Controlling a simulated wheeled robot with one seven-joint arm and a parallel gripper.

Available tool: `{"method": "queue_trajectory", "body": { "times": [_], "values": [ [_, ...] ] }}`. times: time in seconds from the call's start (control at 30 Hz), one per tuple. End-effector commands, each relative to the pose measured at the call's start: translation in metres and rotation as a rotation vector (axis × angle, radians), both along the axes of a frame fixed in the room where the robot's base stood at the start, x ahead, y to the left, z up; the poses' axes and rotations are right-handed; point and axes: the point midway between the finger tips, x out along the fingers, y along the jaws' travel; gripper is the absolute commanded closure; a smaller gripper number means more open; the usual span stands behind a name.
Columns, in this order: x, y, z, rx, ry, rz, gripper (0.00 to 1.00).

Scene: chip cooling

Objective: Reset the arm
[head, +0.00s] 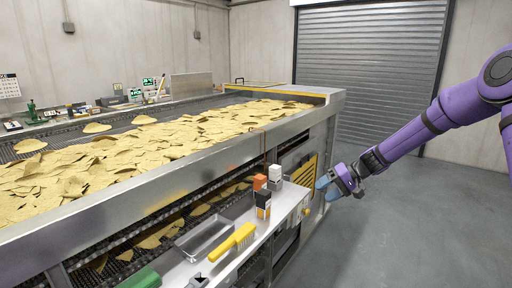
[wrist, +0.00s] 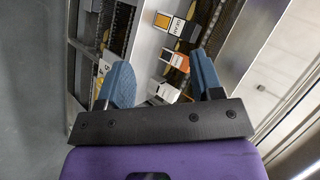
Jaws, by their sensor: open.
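My purple arm reaches in from the right in the head view. My gripper (head: 328,184) hangs in the air just off the right end of the side shelf (head: 222,262). In the wrist view its two blue fingers stand wide apart with nothing between them, so my gripper (wrist: 162,82) is open and empty. Beyond the fingers, on the shelf, are an orange box (head: 260,182), a white box (head: 275,172) and a black-and-white box (head: 263,204). The wrist view also shows these boxes past the fingertips.
A long metal conveyor (head: 200,160) heaped with yellow chips fills the left. The shelf also holds a yellow brush (head: 232,242), a metal tray (head: 204,238) and a green object (head: 140,279). Open grey floor (head: 410,220) lies below and right of my arm.

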Motion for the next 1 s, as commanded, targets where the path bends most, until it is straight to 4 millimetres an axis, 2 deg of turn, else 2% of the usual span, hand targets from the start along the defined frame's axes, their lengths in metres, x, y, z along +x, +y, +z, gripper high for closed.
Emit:
{"method": "queue_trajectory", "body": {
  "times": [0.03,0.1,0.5,0.8,1.0],
  "values": [
    [-0.01,0.002,0.014,-0.04,-0.006,0.014,0.4],
    [-0.023,0.003,0.029,-0.095,-0.008,0.028,0.4],
    [-0.109,0.002,0.11,-0.383,-0.038,0.054,0.4],
    [-0.182,-0.007,0.163,-0.565,-0.082,0.013,0.4],
    [-0.234,-0.017,0.192,-0.665,-0.123,-0.035,0.4]
  ]
}}
